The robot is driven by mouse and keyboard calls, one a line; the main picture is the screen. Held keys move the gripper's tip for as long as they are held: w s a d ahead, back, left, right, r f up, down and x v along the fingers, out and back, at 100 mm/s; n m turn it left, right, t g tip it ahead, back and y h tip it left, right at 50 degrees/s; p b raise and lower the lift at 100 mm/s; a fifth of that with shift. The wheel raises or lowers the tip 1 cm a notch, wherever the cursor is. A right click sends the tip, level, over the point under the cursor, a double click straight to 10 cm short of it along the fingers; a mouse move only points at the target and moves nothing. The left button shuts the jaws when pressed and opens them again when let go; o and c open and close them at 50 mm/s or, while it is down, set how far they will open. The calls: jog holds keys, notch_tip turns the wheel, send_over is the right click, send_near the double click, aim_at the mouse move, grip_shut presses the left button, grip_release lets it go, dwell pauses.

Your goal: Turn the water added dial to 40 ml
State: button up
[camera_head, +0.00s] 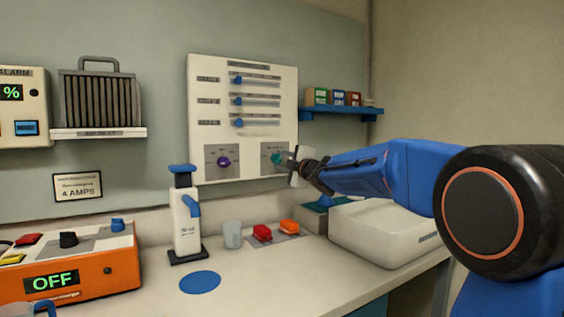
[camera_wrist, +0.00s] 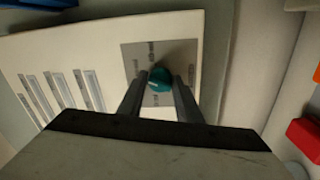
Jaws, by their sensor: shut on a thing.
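The cream wall panel (camera_head: 243,135) carries three blue sliders at the top and two dials on grey plates below. The teal dial (camera_head: 277,159) is at its lower right, and the purple dial (camera_head: 224,162) is at its lower left. My gripper (camera_head: 286,160) is at the teal dial. In the wrist view my gripper (camera_wrist: 160,85) has its two fingers on either side of the teal dial (camera_wrist: 160,79), shut on it. The markings on the grey plate (camera_wrist: 146,60) are too small and blurred to read, so the dial's setting cannot be told.
On the counter below stand a white dispenser (camera_head: 187,220), a grey cup (camera_head: 233,235), red (camera_head: 262,232) and orange (camera_head: 289,227) items and a white basin (camera_head: 385,235). A blue shelf (camera_head: 340,110) with small boxes is right of the panel. An orange charger (camera_head: 75,265) reads OFF.

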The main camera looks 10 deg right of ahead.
jog(key=shift+f, duration=0.3)
jog(key=o, duration=1)
jog(key=shift+r, duration=0.1)
jog(key=v, duration=1.7)
jog(key=shift+s+d, duration=0.15)
